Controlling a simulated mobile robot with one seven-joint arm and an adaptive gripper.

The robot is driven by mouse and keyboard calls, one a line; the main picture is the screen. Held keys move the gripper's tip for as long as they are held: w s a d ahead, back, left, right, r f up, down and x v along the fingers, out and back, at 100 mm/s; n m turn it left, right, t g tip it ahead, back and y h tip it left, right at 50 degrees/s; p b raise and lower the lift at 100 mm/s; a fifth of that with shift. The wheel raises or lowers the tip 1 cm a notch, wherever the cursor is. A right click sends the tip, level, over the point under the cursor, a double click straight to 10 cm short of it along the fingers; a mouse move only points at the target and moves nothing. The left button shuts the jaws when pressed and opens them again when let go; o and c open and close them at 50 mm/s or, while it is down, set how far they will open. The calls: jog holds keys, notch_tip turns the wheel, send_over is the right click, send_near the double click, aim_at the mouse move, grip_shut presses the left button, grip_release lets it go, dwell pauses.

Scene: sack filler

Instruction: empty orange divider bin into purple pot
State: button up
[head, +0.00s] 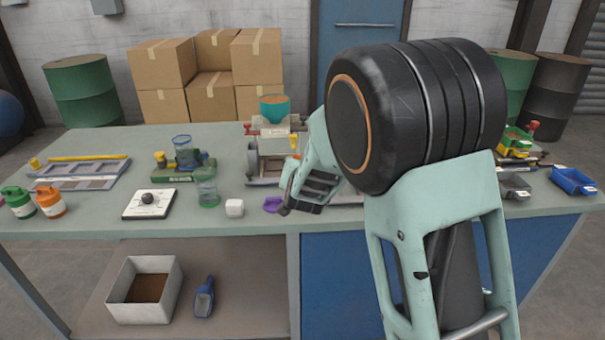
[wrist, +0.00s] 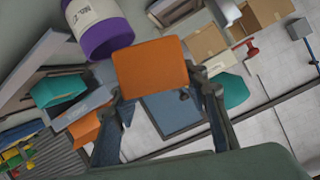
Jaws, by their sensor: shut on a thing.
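My gripper (wrist: 156,88) is shut on the orange divider bin (wrist: 152,66) in the wrist view, with a finger at each side of it. Only one plain orange face shows; its inside and contents are hidden. The purple pot (wrist: 107,38), with a white label, shows beyond the bin at the upper left; the bin overlaps its edge in the picture. In the head view my gripper (head: 296,200) is low over the bench, beside a small purple shape (head: 272,204). The bin is hidden there, and I cannot tell whether it is over the pot.
Blue bins (head: 573,181) lie at right. Another orange bin (wrist: 88,126) shows in the wrist view.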

jog(key=shift+d+m+t+y+b, duration=0.15)
jog(key=shift+m+y+b, duration=0.4)
jog(key=shift+b, duration=1.55)
jog(key=shift+d+m+t+y+b, duration=0.2)
jog(key=shift+m+b, duration=0.55)
jog(key=shift+b, duration=1.3)
jog(key=shift+m+y+b, duration=0.45)
jog(key=shift+m+b, duration=0.25)
jog(key=shift+d+m+t+y+p, duration=0.2)
jog(key=shift+m+t+y+p, duration=0.15)
jog(key=shift+m+y, duration=0.55)
jog(key=m, duration=0.2)
jog(key=shift+d+f+m+t, duration=0.3)
jog(key=shift+f+m+t, duration=0.05)
jog(key=shift+m+t, duration=0.05)
jog(key=shift+d+f+m+y+b, duration=0.15)
jog(key=shift+m+y+b, duration=0.25)
jog(key=shift+b, duration=0.5)
jog(key=shift+d+m+t+b, duration=0.35)
jog(key=shift+m+t+b, duration=0.35)
jog(key=shift+m+b, duration=0.85)
jog(key=shift+d+m+t+b, duration=0.3)
jog(key=shift+m+t+b, duration=0.6)
jog(key=shift+m, duration=0.95)
jog(key=shift+d+m+t+b, duration=0.35)
jog(key=shift+m+t+b, duration=0.15)
jog(key=shift+m+b, duration=1.15)
jog(key=shift+r, duration=0.25)
